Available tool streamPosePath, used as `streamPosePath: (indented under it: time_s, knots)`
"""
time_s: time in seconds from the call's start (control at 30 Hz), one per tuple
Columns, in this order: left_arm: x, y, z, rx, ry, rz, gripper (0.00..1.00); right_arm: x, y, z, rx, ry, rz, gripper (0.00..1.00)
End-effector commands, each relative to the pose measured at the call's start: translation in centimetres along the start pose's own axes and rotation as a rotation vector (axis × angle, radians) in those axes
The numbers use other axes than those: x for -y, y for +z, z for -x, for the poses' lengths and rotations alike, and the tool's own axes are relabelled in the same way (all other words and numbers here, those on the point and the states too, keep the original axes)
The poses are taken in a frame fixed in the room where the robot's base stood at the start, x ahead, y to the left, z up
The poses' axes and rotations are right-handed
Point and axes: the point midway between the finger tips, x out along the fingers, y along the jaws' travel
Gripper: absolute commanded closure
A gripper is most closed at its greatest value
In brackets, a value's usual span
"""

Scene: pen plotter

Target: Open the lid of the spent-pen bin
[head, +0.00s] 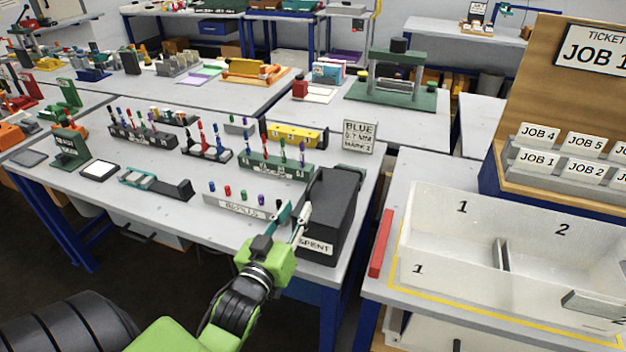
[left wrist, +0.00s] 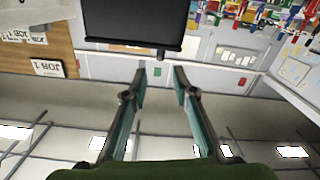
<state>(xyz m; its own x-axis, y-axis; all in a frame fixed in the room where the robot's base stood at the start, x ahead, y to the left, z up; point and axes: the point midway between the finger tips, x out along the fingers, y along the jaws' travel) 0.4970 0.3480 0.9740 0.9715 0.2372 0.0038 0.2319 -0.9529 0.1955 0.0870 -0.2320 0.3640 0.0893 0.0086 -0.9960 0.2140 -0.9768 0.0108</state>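The spent-pen bin (head: 335,220) is a black box with a white SPENT label (head: 315,246), at the front right corner of the near table. Its dark lid (head: 330,187) looks closed. In the left wrist view the bin (left wrist: 135,20) fills the top, with a thin rim and a small dark knob (left wrist: 160,55) on that edge. My left gripper (head: 297,208) is at the bin's left front side; in the wrist view its fingers (left wrist: 160,76) are apart, with nothing between them, and the knob lies just beyond the tips. Contact cannot be told. My right gripper is out of view.
A grey pen rack labelled in front (head: 240,204) stands just left of the bin, and a green rack (head: 272,168) with pens behind it. A BLUE sign (head: 360,136) stands behind the bin. A white divided tray (head: 440,250) is on the right table, across a gap.

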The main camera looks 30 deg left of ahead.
Motion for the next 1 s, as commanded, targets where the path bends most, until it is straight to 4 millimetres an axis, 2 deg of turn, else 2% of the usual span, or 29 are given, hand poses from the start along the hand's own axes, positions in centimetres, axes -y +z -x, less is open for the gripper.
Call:
streamPosePath:
  time_s: [0.3,0.5,0.7,1.0]
  knots:
    - [-0.1,-0.3,-6.9,0.0,0.001,-0.001,0.74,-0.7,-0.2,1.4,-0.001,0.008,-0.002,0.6]
    - [-0.1,-0.1,-10.2,0.002,0.001,-0.001,0.74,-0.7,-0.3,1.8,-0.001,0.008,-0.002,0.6]
    - [-0.1,0.0,-11.7,0.003,0.001,-0.002,0.74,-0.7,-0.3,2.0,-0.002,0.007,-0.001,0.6]
    - [-0.1,0.1,-11.9,0.003,0.001,-0.002,0.74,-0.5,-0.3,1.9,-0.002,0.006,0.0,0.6]
